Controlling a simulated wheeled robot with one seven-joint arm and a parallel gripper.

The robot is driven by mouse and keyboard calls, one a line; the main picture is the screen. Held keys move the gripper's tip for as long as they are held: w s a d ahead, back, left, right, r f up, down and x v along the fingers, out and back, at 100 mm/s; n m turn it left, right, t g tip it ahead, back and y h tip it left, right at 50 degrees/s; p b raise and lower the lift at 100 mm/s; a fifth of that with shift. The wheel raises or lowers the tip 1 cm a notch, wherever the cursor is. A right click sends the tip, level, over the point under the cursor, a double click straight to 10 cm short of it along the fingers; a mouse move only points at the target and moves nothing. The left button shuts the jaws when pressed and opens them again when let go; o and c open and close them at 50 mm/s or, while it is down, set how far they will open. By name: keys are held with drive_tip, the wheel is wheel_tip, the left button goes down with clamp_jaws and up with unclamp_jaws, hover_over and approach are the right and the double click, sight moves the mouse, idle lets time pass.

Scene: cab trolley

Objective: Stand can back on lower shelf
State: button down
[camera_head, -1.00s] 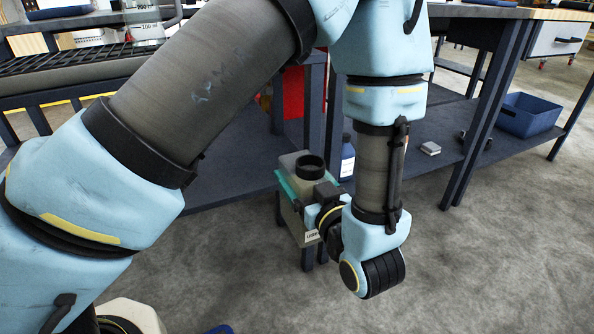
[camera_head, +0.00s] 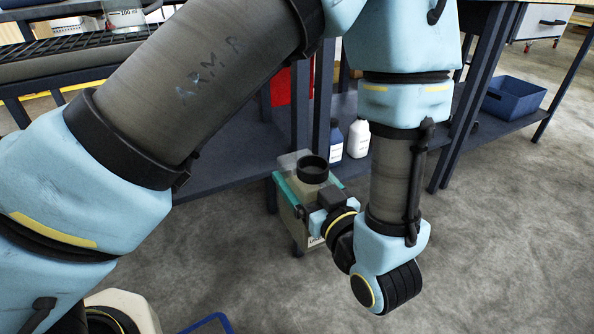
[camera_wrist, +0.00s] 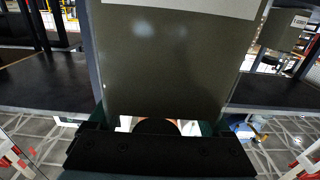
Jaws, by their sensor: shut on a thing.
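In the wrist view the can (camera_wrist: 165,60) fills the middle as a dark olive face with a pale label at the top. My gripper (camera_wrist: 156,118) is shut on the can, with teal finger parts along its sides. The can's underside and its gap to the shelf edge are hard to judge.
A blue bottle (camera_head: 336,142) and a white bottle (camera_head: 358,138) stand on the lower shelf right behind the can. A dark bench leg (camera_head: 323,95) rises behind it. A blue bin (camera_head: 515,97) is farther right. Another labelled can (camera_wrist: 284,30) shows in the wrist view.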

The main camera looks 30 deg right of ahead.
sight(314, 193)
drive_tip(key=shift+s+a, duration=0.15)
drive_tip(key=shift+s, duration=1.05)
drive_tip(key=shift+s+a, duration=0.15)
drive_tip(key=shift+s, duration=1.05)
